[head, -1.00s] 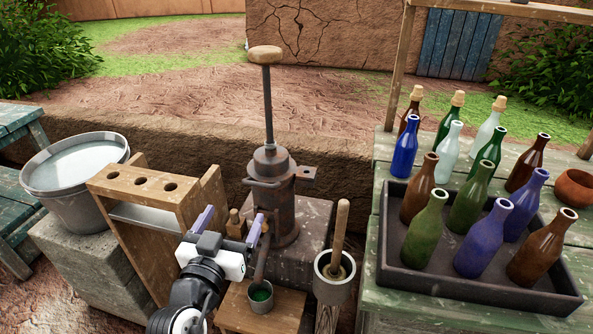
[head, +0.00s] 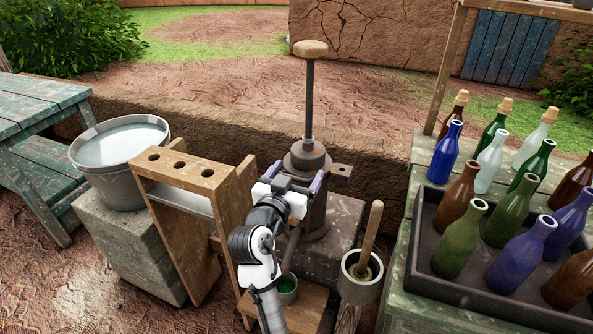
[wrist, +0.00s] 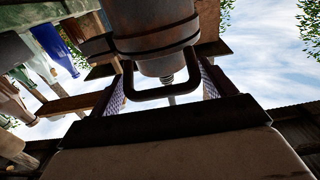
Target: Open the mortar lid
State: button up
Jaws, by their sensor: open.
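A dark metal cylinder (head: 318,215) stands on a stone block, with a flanged top (head: 307,157) and a wooden-knobbed plunger (head: 310,95). I cannot tell for sure which part is the mortar lid. My gripper (head: 299,176) is at the near side of the cylinder's upper part, partly hiding it. In the wrist view, a dark U-shaped handle (wrist: 163,93) sticks out from the banded cylinder (wrist: 155,35). The fingers (wrist: 163,82) are open, one on each side of the handle, and not closed on it.
A grey pot with a wooden pestle (head: 370,235) stands right of the cylinder. A wooden rack (head: 165,165) and a bucket (head: 95,180) are on the left. A small cup (head: 286,290) sits below my arm. A tray (head: 425,260) of bottles is on the right.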

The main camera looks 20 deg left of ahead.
jog(key=shift+w, duration=0.25)
